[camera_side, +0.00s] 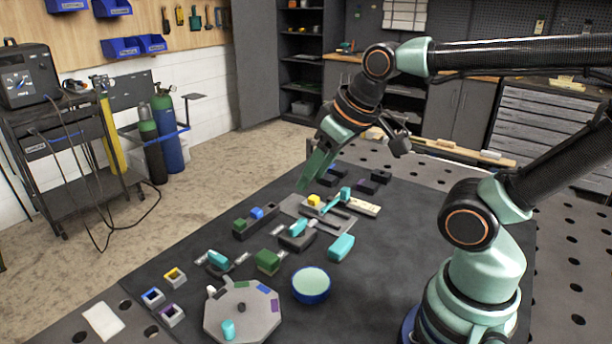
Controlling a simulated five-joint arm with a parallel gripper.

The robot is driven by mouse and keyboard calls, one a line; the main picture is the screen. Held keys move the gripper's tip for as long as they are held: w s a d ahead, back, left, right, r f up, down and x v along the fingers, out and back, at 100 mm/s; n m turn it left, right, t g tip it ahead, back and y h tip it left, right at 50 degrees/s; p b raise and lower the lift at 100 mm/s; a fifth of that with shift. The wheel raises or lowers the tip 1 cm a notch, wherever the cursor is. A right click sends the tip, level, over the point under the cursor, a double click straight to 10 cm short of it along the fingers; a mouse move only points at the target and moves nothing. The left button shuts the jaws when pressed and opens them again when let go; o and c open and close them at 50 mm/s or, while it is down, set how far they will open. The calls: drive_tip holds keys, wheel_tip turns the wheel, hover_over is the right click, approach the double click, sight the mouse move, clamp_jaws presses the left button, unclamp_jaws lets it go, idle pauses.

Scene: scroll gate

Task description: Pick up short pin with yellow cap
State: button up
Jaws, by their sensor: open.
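The yellow cap (314,201) shows as a small yellow block near the back of a grey slotted plate (292,208) on the dark mat. Any pin under the cap is too small to make out. My gripper (308,184) points down with its green fingers just above and slightly behind the yellow cap in the picture. It is open and appears empty. The fingertips appear apart from the cap, but the exact gap cannot be told from this one view.
Teal handled parts (335,199) stand close right of the cap. A dark block with a blue piece (257,213) lies left. Dark blocks (367,187) lie behind right. A teal block (341,247), a round blue-rimmed dish (311,286) and a grey octagonal plate (222,318) lie nearer.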

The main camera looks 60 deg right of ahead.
drive_tip(key=shift+o, duration=0.3)
drive_tip(key=shift+o, duration=1.1)
drive_tip(key=m+g, duration=0.6)
drive_tip(key=m, duration=1.2)
hover_over(313, 198)
drive_tip(key=f, duration=1.5)
drive_tip(key=shift+s+d+f, duration=0.1)
drive_tip(key=shift+d+f, duration=0.15)
drive_tip(key=shift+f, duration=0.15)
drive_tip(key=shift+a+f, duration=0.15)
drive_tip(key=shift+f, duration=1.3)
drive_tip(key=shift+a+f, duration=0.1)
drive_tip(key=shift+f, duration=1.3)
